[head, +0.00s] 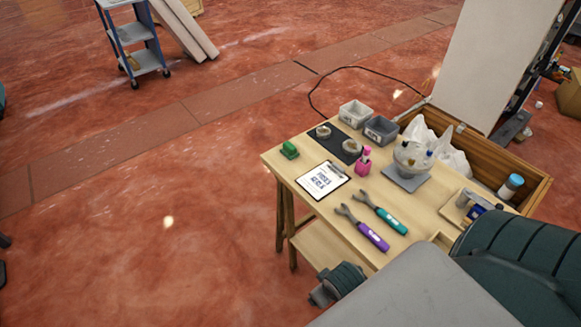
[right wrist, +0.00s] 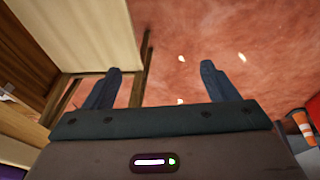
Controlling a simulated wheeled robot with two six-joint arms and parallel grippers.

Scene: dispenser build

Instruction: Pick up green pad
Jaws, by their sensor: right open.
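A small green pad (head: 289,150) sits on the far left corner of the wooden table (head: 300,208), beside a clipboard. My right gripper shows in the right wrist view (right wrist: 160,72) with its two dark fingers spread wide and nothing between them. Red floor shows beyond the fingers, and the table's edge and leg are at the upper left. The green pad does not show in the right wrist view. My left gripper is not in view.
The clipboard (head: 323,180), purple-handled tool (head: 371,235), teal-handled tool (head: 390,219), pink bottle (head: 364,160) and black mat (head: 338,142) lie near the pad. Grey bins (head: 380,129) stand at the back. A wooden crate (head: 535,195) adjoins the table's right side. Floor left of the table is clear.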

